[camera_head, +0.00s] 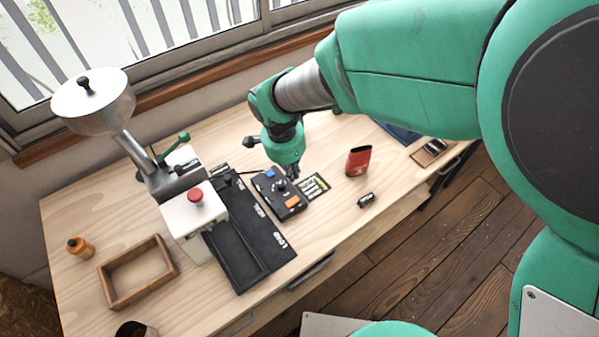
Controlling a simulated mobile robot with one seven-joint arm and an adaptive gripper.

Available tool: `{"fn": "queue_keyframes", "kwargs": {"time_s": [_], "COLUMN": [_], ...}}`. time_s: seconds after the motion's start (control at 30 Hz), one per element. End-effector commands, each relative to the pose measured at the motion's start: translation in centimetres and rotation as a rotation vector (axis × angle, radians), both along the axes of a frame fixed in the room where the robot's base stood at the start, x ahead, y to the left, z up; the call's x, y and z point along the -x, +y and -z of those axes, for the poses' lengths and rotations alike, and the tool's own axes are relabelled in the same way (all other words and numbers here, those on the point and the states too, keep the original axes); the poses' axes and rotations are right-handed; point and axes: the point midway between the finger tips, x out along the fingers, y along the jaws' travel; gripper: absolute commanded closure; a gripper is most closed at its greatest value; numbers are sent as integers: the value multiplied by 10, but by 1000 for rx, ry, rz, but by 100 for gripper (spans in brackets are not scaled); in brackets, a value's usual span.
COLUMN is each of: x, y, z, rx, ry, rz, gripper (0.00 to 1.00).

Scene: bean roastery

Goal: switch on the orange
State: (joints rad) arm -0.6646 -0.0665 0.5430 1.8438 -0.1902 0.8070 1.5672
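A small black control box (272,198) lies on the wooden workbench. It carries an orange switch (292,202) on its near end, a blue switch (269,174) towards its far end and a dark knob (281,186) between them. Whether the orange switch is on or off is too small to tell. My gripper (292,173) points down close to the far right side of the box, beside the blue switch and the knob. Its fingers are small and dark, partly hidden by my green wrist, and I cannot tell whether they touch the box or are open.
A grinder with a red button (195,195) and a long black tray (234,262) stand left of the box. A printed card (314,186), red container (359,160) and small dark cylinder (366,200) lie right. A wooden tray (173,266) and orange bottle (80,248) are far left.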

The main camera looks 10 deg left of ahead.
Motion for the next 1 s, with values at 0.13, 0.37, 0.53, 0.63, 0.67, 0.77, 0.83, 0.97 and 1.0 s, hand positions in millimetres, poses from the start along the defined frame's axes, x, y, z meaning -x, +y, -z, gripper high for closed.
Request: {"fn": "queue_keyframes", "kwargs": {"time_s": [0.13,0.37,0.53,0.63,0.67,0.77,0.83,0.97,1.0], "x": [1,1,1,1,1,1,0,-1,-2], "y": [7,7,7,6,6,5,5,3,2], "z": [7,7,8,11,12,18,25,41,47], "rx": [4,4,4,4,5,5,5,5,5], "ry": [2,2,3,3,4,4,4,5,5], "rz": [12,15,14,14,14,14,14,15,15], "gripper": [100,100,100,100,100,100,100,100,100]}}
